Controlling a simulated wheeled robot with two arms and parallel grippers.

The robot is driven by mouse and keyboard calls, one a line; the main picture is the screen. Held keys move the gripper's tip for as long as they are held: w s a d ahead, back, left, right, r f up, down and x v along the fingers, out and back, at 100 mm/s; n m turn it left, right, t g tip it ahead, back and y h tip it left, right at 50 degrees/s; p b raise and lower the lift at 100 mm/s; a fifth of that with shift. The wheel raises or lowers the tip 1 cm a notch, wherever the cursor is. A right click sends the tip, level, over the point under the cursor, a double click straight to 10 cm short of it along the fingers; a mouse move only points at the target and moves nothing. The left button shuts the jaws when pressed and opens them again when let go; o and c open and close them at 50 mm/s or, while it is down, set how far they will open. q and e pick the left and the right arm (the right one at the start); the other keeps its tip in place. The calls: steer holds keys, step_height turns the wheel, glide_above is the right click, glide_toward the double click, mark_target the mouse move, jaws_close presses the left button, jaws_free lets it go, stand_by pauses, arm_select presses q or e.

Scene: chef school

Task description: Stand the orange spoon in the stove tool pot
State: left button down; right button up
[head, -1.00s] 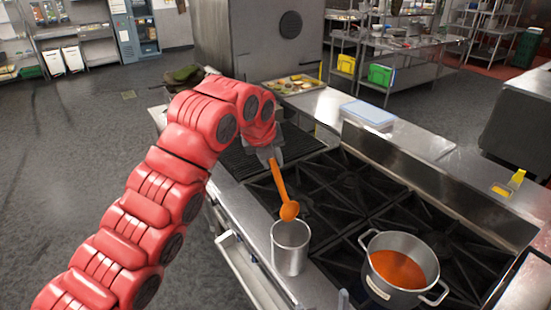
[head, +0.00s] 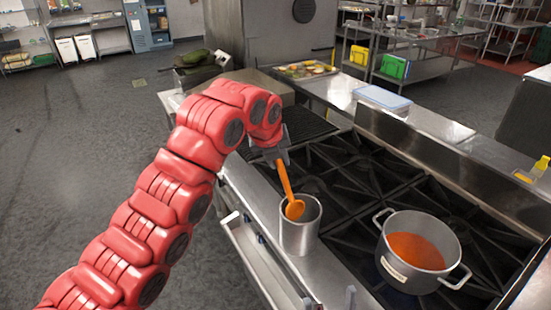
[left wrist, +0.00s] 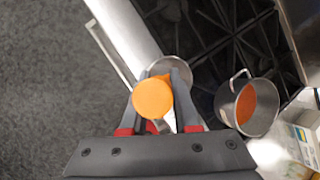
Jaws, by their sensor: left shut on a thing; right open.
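The orange spoon (head: 286,182) hangs bowl-down from my left gripper (head: 272,157), which is shut on its upper handle. The spoon's bowl overlaps the mouth of the grey metal tool pot (head: 300,238), at rim level; how deep it sits is hard to tell. In the left wrist view, an orange round part of the spoon (left wrist: 152,98) shows between the dark fingers (left wrist: 162,92), with the pot's rim (left wrist: 172,66) partly hidden behind it. The fingertips of my right gripper (head: 330,300) just show at the bottom edge of the head view, apart and empty.
A two-handled pot of red sauce (head: 418,250) stands on the black burner grates (head: 350,180), right of the tool pot. A tray of food (head: 305,70) and a box with a blue lid (head: 383,98) lie farther back. A yellow bottle (head: 541,166) is at far right.

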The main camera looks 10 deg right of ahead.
mark_target(285, 183)
arm_select(q)
steer(key=shift+s+d+f+b, duration=0.1)
steer(key=shift+d+f+b, duration=0.25)
steer(key=shift+f+b, duration=0.85)
steer(key=shift+s+d+f+b, duration=0.1)
steer(key=shift+d+f+b, duration=0.5)
steer(key=shift+f, duration=1)
steer(key=shift+d+f+b, duration=0.15)
steer(key=shift+f+b, duration=0.95)
steer(key=shift+f, duration=0.3)
steer(key=c, duration=0.6)
jaws_free()
steer(key=shift+r, duration=0.1)
